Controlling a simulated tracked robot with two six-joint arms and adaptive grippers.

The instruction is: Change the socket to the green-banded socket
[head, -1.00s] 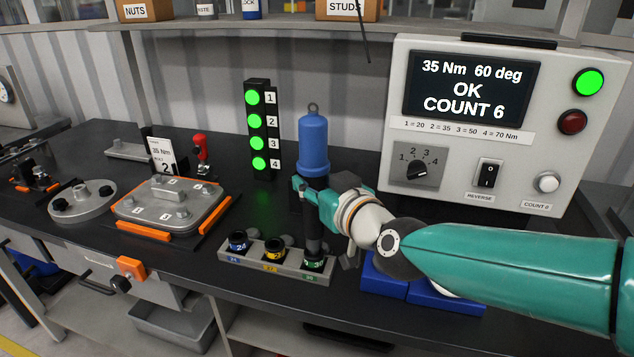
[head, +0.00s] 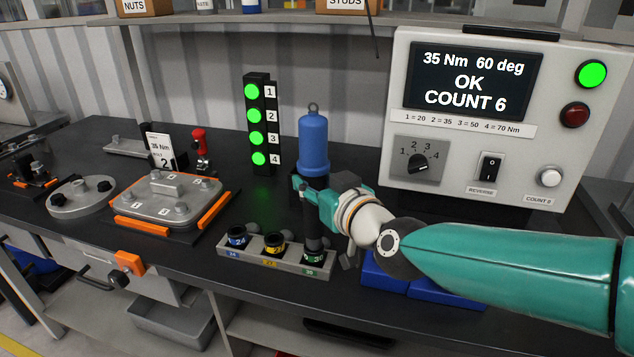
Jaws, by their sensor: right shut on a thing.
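My right gripper (head: 311,188) is shut on the blue nutrunner (head: 313,142) and holds it upright above the socket rack (head: 230,266). The nutrunner's dark lower end (head: 314,230) is down at the green-banded socket (head: 315,257) in the rack's right place. I cannot tell whether it is seated in that socket. A blue-banded socket (head: 237,238) stands in the left place and a yellow-banded socket (head: 274,242) in the middle place. My left gripper is not in view.
The controller (head: 470,120) at the back right reads 35 Nm 60 deg, OK, COUNT 6. A light stack (head: 258,125) shows green lamps. A bolted cover plate (head: 170,195) lies left of the rack. Blue bins (head: 385,272) sit close under my right arm.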

